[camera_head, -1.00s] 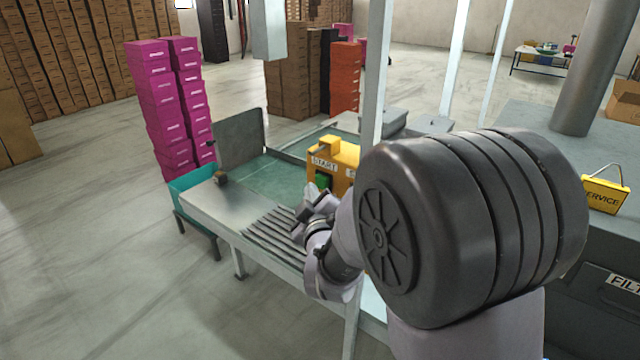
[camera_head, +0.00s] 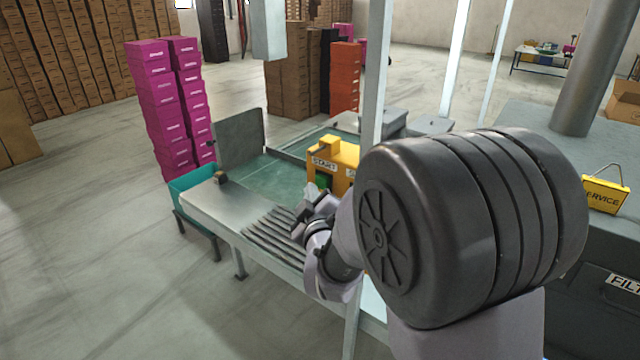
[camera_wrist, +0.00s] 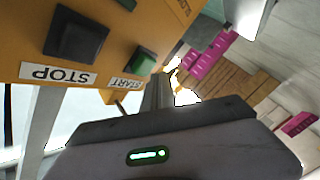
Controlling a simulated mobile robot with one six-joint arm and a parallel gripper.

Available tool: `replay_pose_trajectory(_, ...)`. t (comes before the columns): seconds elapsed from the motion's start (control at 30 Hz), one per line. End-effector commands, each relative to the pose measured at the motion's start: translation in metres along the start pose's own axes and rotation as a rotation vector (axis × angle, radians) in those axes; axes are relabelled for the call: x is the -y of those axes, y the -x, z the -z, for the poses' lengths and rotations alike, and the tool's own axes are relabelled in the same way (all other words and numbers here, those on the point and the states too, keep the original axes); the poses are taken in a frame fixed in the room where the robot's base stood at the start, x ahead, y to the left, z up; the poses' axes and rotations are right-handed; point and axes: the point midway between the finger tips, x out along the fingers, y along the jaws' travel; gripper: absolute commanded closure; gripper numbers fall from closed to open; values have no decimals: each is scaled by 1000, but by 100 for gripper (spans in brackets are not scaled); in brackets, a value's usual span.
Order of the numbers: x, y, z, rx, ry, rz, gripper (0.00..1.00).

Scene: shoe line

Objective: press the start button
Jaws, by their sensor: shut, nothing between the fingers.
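The yellow control box (camera_head: 345,155) stands by the conveyor, with a START label on its face. The green start button (camera_head: 323,180) sits below that label and is partly covered by my gripper (camera_head: 312,190). In the wrist view the green start button (camera_wrist: 145,61) is beside the START label (camera_wrist: 126,83). My gripper (camera_wrist: 159,80) is shut and empty, with its fingertips just right of the button in that view. I cannot tell whether they touch it. A dark square stop button (camera_wrist: 76,36) is on the same face above the STOP label (camera_wrist: 57,74).
The metal conveyor (camera_head: 235,206) with rollers (camera_head: 278,236) runs below my gripper. A grey upright post (camera_head: 376,70) stands close to the box. Pink shoe boxes (camera_head: 170,105) are stacked behind at left. The floor at left is clear.

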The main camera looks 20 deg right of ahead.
Motion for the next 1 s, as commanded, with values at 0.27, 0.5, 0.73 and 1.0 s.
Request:
replay_pose_trajectory(0.27, 0, 0, 0, 0, 0, 0, 100)
replay_pose_trajectory(0.5, -2, -3, -3, -1, 0, -2, 100)
replay_pose_trajectory(0.73, -4, -6, -4, 0, 0, 0, 100)
replay_pose_trajectory(1.0, -5, -6, -5, 0, 0, 0, 100)
